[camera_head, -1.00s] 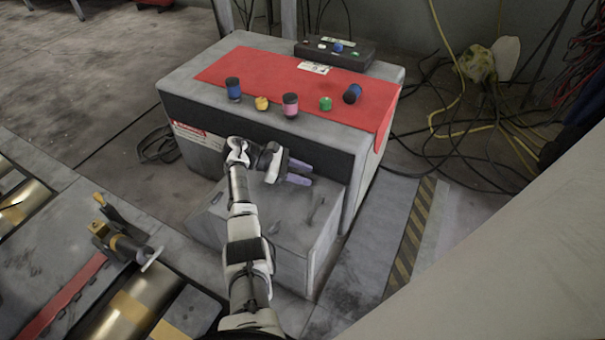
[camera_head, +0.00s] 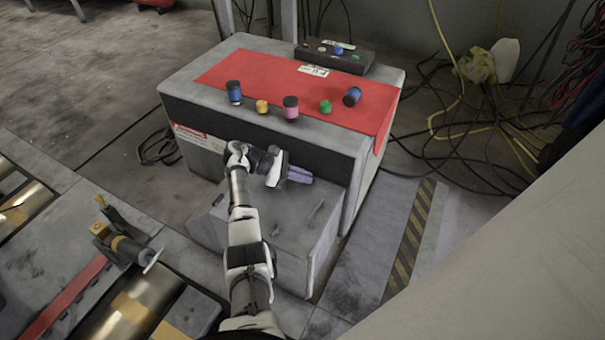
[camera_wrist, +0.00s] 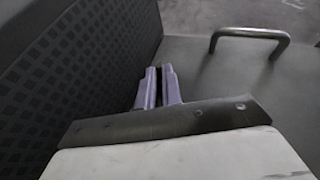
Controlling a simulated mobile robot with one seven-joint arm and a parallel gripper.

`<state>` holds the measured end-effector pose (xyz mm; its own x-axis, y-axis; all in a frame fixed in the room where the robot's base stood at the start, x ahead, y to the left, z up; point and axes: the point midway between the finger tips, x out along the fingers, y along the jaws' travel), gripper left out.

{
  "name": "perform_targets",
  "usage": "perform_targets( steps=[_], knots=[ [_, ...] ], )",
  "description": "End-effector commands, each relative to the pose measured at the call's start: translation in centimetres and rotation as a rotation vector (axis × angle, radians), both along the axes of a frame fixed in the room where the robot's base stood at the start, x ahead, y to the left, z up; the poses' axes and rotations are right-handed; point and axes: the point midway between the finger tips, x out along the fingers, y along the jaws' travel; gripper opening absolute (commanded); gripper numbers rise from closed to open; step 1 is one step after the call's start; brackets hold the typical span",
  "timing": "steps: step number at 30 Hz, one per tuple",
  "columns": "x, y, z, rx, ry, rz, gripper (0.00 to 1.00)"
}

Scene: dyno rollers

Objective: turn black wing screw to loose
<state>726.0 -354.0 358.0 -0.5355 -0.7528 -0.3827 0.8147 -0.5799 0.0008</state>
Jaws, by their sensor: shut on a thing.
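My gripper (camera_head: 310,177) has its purple fingers drawn together beside the dark front face of the machine, above the lower grey box. In the wrist view the two fingers (camera_wrist: 159,70) lie nearly parallel with a narrow dark gap between them. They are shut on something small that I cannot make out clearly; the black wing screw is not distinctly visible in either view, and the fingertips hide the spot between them.
The lower grey box (camera_head: 290,235) has a metal handle, close by in the wrist view (camera_wrist: 250,33). Cables (camera_head: 480,130) lie on the floor at right.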

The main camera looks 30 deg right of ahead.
Motion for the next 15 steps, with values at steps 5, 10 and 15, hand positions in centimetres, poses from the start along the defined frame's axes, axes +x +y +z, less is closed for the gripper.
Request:
perform_targets(
  steps=[5, 10, 15],
  knots=[
    [-0.33, -0.02, 0.73, 0.001, 0.005, 0.064, 0.0],
    [-0.53, 0.06, 0.96, 0.002, 0.005, 0.158, 0.0],
    [-0.74, 0.1, 0.96, 0.003, 0.006, 0.27, 0.0]
  ],
)
